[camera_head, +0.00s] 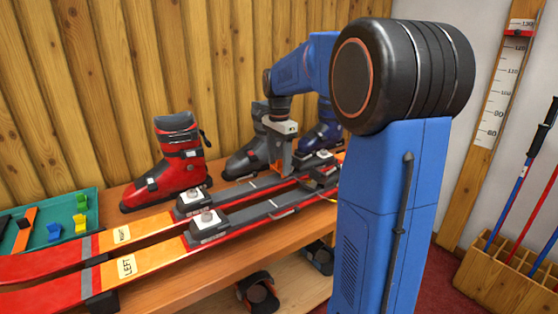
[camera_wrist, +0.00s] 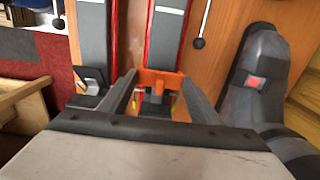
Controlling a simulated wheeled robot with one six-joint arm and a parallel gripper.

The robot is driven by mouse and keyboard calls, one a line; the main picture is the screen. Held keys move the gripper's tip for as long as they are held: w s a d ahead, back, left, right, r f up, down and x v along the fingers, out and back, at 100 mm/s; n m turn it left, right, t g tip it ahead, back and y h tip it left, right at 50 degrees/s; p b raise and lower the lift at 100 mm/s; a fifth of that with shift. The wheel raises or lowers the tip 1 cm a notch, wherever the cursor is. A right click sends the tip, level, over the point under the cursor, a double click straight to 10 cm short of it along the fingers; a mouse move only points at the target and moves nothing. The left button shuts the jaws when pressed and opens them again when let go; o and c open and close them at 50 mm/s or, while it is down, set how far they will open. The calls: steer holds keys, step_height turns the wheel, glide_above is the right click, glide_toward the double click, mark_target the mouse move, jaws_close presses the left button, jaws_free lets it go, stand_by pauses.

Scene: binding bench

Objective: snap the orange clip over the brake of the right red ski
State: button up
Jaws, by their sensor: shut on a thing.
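My gripper (camera_head: 281,166) is low over the heel end of the far red ski, whose label reads RIGHT (camera_head: 122,235). In the wrist view, my gripper (camera_wrist: 158,92) is shut on the orange clip (camera_wrist: 160,76). The clip lies crosswise between the fingers, over the right ski (camera_wrist: 164,38). A dark part with a red patch, likely the brake area (camera_wrist: 155,104), shows just below the clip's bar. I cannot tell whether the clip touches or grips the brake.
The left ski (camera_head: 128,268) lies parallel and nearer, with its own binding (camera_wrist: 90,85). A red boot (camera_head: 178,160), a grey boot (camera_head: 247,150) and a blue boot (camera_head: 322,132) stand behind. A green tray (camera_head: 92,210) with small coloured parts sits at left.

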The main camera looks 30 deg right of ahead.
mark_target(279, 160)
steer(key=shift+f, duration=1.2)
stand_by(0.3)
steer(key=o, duration=1.7)
steer(key=shift+r, duration=0.1)
steer(key=shift+r, duration=4.95)
